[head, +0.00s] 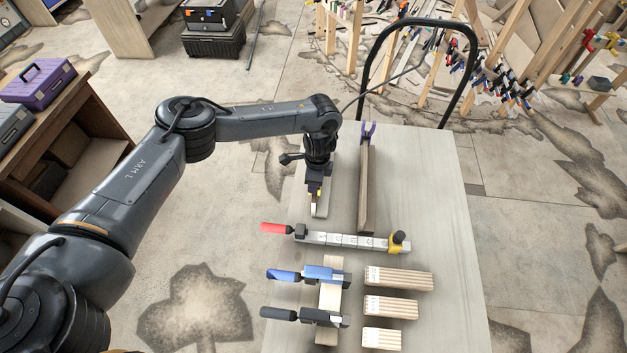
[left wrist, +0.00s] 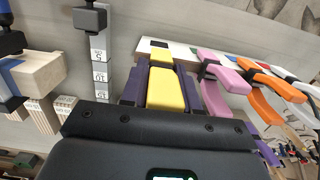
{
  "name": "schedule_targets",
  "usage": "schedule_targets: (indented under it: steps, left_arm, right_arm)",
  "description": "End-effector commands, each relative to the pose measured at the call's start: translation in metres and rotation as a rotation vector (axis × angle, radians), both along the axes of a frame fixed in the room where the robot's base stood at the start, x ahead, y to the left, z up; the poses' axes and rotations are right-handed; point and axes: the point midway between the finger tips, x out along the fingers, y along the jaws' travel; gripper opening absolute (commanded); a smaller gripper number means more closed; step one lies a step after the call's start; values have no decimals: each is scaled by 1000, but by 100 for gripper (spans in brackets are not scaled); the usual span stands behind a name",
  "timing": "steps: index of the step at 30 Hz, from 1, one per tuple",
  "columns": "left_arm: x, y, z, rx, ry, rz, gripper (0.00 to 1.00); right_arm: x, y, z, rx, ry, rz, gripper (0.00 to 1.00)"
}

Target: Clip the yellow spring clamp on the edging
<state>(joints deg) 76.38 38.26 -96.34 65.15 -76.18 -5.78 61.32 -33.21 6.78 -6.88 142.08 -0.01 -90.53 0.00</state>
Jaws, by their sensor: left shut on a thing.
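Only a small yellow bit of the clamp shows in the head view. A long narrow wooden piece (head: 365,190) stands right of the gripper, apart from it, with a purple clamp (head: 368,130) at its far end. I cannot make out the edging as a separate part. My right gripper is in neither view.
Pink (left wrist: 228,75) and orange (left wrist: 280,82) clamps stand right of the yellow one. A red-handled bar clamp (head: 345,240) lies across the table. Nearer are a blue-handled clamp (head: 310,273), a black one (head: 305,316) and several wood blocks (head: 398,278). The table's right side is clear.

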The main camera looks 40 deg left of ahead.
Motion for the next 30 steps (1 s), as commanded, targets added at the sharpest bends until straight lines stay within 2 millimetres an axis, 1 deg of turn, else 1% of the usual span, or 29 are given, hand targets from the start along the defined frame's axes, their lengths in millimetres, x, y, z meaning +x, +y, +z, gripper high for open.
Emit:
schedule_targets:
  steps: [9,23,30]
  left_arm:
    - [0,-1,-13,-1,0,0,0]
    - [0,0,-15,0,0,0,0]
    - [0,0,-19,0,0,1,0]
  right_arm:
    - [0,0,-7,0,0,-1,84]
    - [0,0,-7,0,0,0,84]
    - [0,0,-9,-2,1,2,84]
